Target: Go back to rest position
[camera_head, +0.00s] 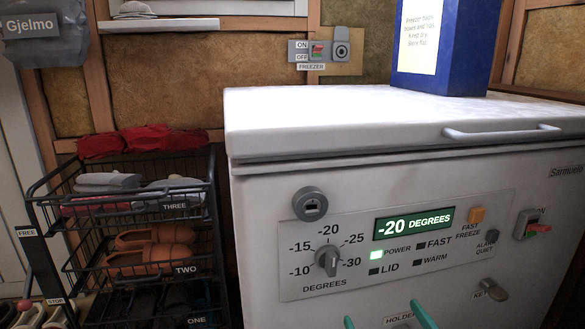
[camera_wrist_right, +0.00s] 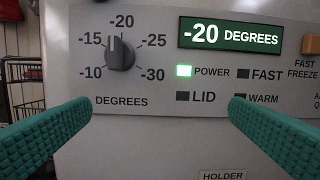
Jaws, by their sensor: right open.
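My right gripper (camera_head: 386,312) shows as two teal fingers at the bottom edge of the head view, in front of the freezer's lower panel. In the right wrist view the gripper (camera_wrist_right: 160,108) is open, with a wide empty gap between its fingers. The control panel (camera_head: 480,224) lies beyond them. The temperature knob (camera_head: 327,260) points up, near -20; the knob (camera_wrist_right: 120,54) also shows in the wrist view. The green display (camera_head: 413,223) reads -20 DEGREES, and the POWER light (camera_head: 376,255) is lit green. My left gripper is not in view.
The white chest freezer (camera_head: 330,120) has its lid down and a blue box (camera_head: 458,45) on top. A black wire rack (camera_head: 215,215) with slippers and cloths stands at the left. A FREEZER wall switch (camera_head: 318,51) is behind.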

